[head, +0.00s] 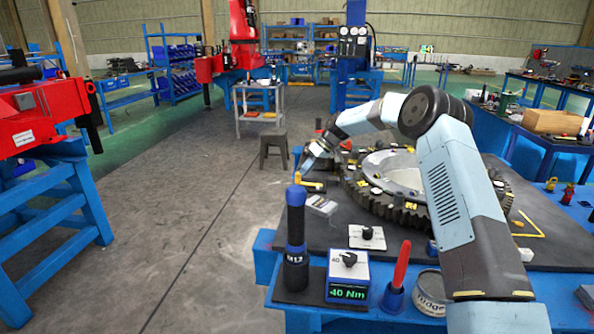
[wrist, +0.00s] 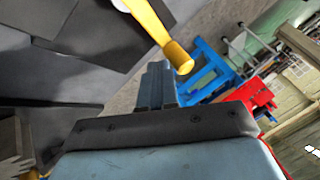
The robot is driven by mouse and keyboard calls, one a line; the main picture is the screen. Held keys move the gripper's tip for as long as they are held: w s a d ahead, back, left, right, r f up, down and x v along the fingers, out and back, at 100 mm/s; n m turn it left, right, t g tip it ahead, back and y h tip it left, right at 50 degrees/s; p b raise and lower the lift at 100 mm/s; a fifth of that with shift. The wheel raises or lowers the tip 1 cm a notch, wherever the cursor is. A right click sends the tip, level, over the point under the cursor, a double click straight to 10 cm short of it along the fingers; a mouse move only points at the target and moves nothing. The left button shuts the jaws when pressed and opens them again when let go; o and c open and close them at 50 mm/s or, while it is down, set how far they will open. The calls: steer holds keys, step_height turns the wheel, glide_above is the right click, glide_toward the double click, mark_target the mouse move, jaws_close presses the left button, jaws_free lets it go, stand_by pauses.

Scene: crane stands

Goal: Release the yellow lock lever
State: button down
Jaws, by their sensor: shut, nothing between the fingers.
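The yellow lock lever (wrist: 156,27) crosses the top of the wrist view at a slant, with its round knob end lowest. Its base is outside that view. In the head view a small yellow bar (head: 313,185), apparently the lever, shows at the left edge of the table near my gripper (head: 305,166). In the wrist view my gripper (wrist: 157,68) is shut and empty. Its fingertips appear just below and left of the knob in the picture. I cannot tell whether they touch the lever. The gripper is small in the head view.
A large dark gear ring (head: 375,204) lies on the table beneath my arm. A blue and black M12 tool (head: 295,240), a torque display (head: 348,280) and a red-handled tool (head: 400,268) stand along the front edge. The floor (head: 190,215) left of the table is open.

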steer(key=shift+w+d, duration=0.2)
steer(key=shift+w, duration=0.05)
steer(key=w+d, duration=0.2)
steer(key=w, duration=0.1)
steer(key=shift+w+d, duration=0.15)
steer(key=v, duration=0.9)
steer(key=shift+r, duration=0.3)
